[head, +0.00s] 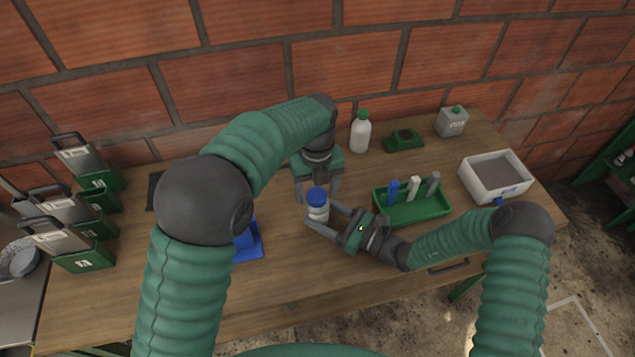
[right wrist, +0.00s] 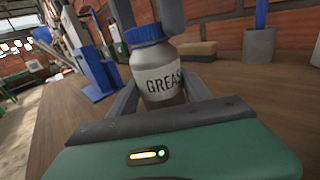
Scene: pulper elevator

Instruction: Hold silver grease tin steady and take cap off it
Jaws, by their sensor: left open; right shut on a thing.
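The silver grease tin (head: 317,212) stands upright on the wooden table, near the middle in the head view. Its blue cap (head: 317,196) is on top. In the right wrist view the tin (right wrist: 162,76) shows a label reading "GREAS", with the rest hidden, and the blue cap (right wrist: 145,34) sits above it. My right gripper (head: 322,215) is shut on the tin's body from the right, with a finger on each side. My left gripper (head: 318,194) points down from behind, open, with its fingers on either side of the cap; I cannot tell whether they touch it.
A green tray (head: 412,218) with several upright pieces lies right of the tin. A white bin (head: 496,174), a white bottle (head: 361,132) and a grey can (head: 451,121) stand farther right and back. A blue stand (head: 248,244) is left, partly behind my left arm. Green bins (head: 84,260) line the left edge.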

